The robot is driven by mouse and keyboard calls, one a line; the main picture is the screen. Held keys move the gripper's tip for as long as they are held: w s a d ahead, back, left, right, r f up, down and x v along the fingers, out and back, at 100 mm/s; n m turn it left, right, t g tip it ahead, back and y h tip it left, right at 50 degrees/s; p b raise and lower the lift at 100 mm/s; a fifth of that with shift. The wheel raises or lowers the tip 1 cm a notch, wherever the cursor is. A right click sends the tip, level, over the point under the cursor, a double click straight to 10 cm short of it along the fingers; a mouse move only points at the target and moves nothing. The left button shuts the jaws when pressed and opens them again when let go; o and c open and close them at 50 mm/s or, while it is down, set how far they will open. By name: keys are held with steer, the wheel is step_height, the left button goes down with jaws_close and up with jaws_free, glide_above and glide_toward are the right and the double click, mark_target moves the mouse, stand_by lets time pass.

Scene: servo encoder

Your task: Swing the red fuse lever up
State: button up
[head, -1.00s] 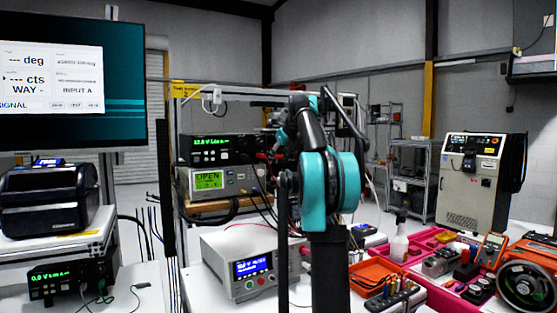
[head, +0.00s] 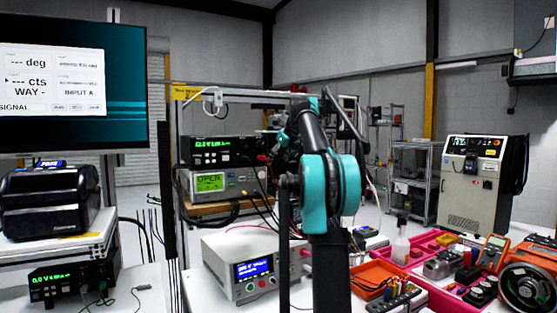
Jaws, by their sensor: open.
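I cannot make out the red fuse lever in the head view. My arm's teal and black links (head: 331,190) stand in the middle and reach away from me toward the bench. They hide part of the bench behind them. My gripper is not clearly seen; the far end of the arm is behind its own links, among dark parts and cables.
Stacked instruments (head: 218,150) with green displays stand left of my arm. A pale power supply (head: 252,264) is in front of them. A pink tray (head: 432,290) with tools, a bottle (head: 400,246) and an orange bin (head: 368,275) lie to the right. A monitor (head: 122,85) hangs left.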

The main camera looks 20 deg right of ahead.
steer(key=v, duration=1.1)
steer(key=shift+s+r, duration=0.3)
